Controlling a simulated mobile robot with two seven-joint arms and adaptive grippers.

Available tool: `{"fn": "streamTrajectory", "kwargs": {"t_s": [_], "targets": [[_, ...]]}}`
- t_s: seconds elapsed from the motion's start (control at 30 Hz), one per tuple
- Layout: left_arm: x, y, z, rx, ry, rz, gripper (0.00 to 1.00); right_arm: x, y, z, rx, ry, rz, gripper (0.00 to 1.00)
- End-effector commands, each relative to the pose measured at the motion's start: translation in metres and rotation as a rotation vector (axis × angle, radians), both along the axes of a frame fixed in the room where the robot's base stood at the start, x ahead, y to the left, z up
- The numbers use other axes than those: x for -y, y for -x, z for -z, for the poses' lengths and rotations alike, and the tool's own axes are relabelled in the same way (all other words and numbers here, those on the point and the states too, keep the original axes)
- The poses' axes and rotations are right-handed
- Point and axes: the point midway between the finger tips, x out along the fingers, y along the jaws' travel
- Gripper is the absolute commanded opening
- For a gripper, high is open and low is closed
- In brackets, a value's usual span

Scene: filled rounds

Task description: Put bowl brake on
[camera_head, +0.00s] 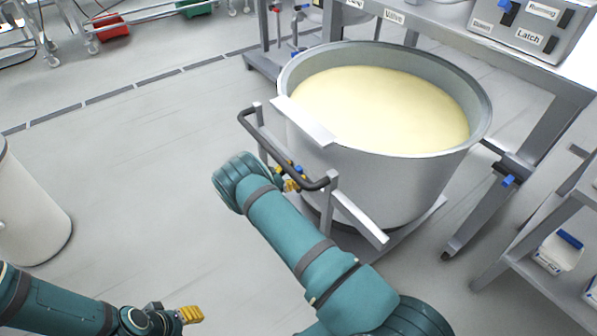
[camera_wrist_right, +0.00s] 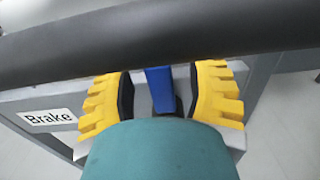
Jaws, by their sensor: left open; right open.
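The bowl (camera_head: 400,170) is a large grey metal vessel filled with pale yellow mass, on a wheeled frame with a dark push handle (camera_head: 275,150). In the right wrist view, the blue brake lever (camera_wrist_right: 160,85) stands near a white "Brake" label (camera_wrist_right: 47,117). My right gripper (camera_head: 291,180) is at the frame just below the handle; its open yellow fingers (camera_wrist_right: 162,95) lie on either side of the lever, apart from it. The lever's upper part is hidden by the handle bar (camera_wrist_right: 150,42). My left gripper (camera_head: 186,314) is open and empty, low at the left.
A grey machine with a control box (camera_head: 520,25), labelled among others "Running" and "Latch", stands behind the bowl. A shelf with a white tub (camera_head: 560,252) is at the right. A pale bin (camera_head: 30,215) stands at the left. The floor between bin and bowl is clear.

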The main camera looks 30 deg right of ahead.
Motion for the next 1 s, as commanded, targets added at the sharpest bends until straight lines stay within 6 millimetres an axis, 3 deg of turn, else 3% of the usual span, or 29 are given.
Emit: {"fn": "streamTrajectory", "kwargs": {"t_s": [0.13, 0.47, 0.57, 0.63, 1.0], "targets": [[-0.0001, -0.0003, 0.0011, 0.001, 0.0, 0.0, 0.47, 0.0112, -0.0008, 0.0, 0.0, 0.001, 0.001, 0.55], [-0.0001, -0.0004, 0.001, 0.001, 0.0, 0.0, 0.47, 0.0135, -0.001, -0.0003, 0.0, 0.0, 0.0, 0.55], [-0.0001, -0.0003, 0.0011, 0.001, 0.0, 0.0, 0.47, 0.0134, -0.001, -0.0003, 0.0, 0.0, 0.0, 0.26], [-0.0001, -0.0003, 0.0011, 0.001, 0.0, 0.0, 0.47, 0.0133, -0.0011, -0.0003, 0.0, 0.0, 0.0, 0.01], [0.0, -0.0001, 0.0003, 0.0, 0.0, 0.0, 0.47, 0.0138, 0.0, -0.0005, 0.003, 0.0, 0.001, 0.0]]}}
